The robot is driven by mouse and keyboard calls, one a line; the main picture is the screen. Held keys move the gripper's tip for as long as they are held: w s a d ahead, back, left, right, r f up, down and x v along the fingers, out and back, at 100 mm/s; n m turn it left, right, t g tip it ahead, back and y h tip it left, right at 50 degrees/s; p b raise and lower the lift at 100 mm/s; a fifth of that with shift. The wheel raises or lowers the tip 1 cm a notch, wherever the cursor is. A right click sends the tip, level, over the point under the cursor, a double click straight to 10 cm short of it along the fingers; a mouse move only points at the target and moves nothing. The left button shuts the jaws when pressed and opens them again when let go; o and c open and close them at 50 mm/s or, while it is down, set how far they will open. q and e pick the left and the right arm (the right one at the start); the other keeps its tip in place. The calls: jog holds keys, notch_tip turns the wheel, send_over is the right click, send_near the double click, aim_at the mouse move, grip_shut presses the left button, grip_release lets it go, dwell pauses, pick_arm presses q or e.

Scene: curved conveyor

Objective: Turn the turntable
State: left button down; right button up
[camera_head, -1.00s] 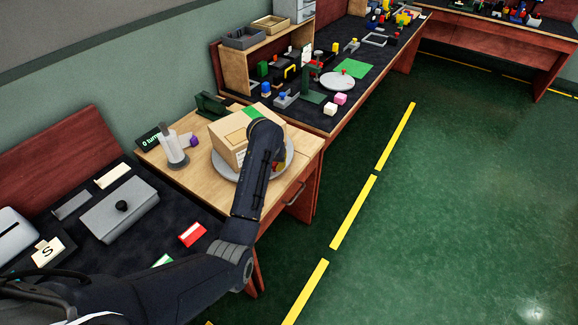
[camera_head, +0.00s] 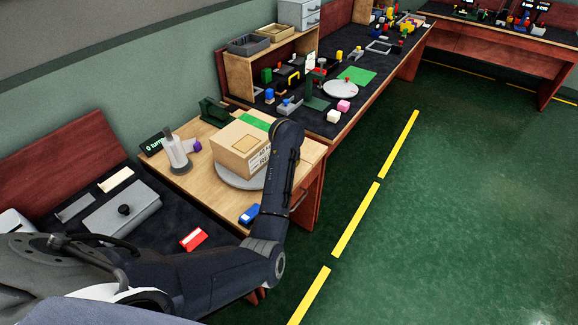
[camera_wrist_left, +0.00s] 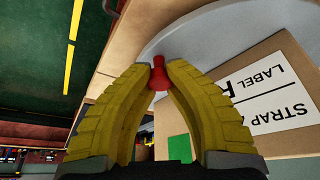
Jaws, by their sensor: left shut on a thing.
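The round grey turntable (camera_head: 229,179) sits on the wooden desk with a cardboard box (camera_head: 238,143) on it. The box has a green strip on top and a white label, seen large in the left wrist view (camera_wrist_left: 272,100). In that view my left gripper (camera_wrist_left: 158,72) has its yellow fingers shut on a red knob (camera_wrist_left: 158,62) by the turntable's grey rim (camera_wrist_left: 205,28). In the head view my left arm hides the fingers and the knob, at the box's right side. My right gripper is not in view.
A dark counter sign (camera_head: 155,143), a grey-white upright device (camera_head: 178,155) and a dark green stand (camera_head: 215,112) are behind and left of the turntable. A blue block (camera_head: 249,213) lies by the desk's front edge. A red block (camera_head: 193,239) lies on the dark mat.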

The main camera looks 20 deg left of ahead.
pick_arm(q)
jog(key=shift+a+r, duration=0.15)
jog(key=shift+a, duration=0.25)
jog(key=c, duration=1.4)
grip_release()
jog(key=shift+o, duration=1.2)
jog(key=shift+d, duration=0.15)
jog(key=v, duration=0.7)
jog(key=shift+s, duration=0.15)
jog(key=shift+d, duration=0.15)
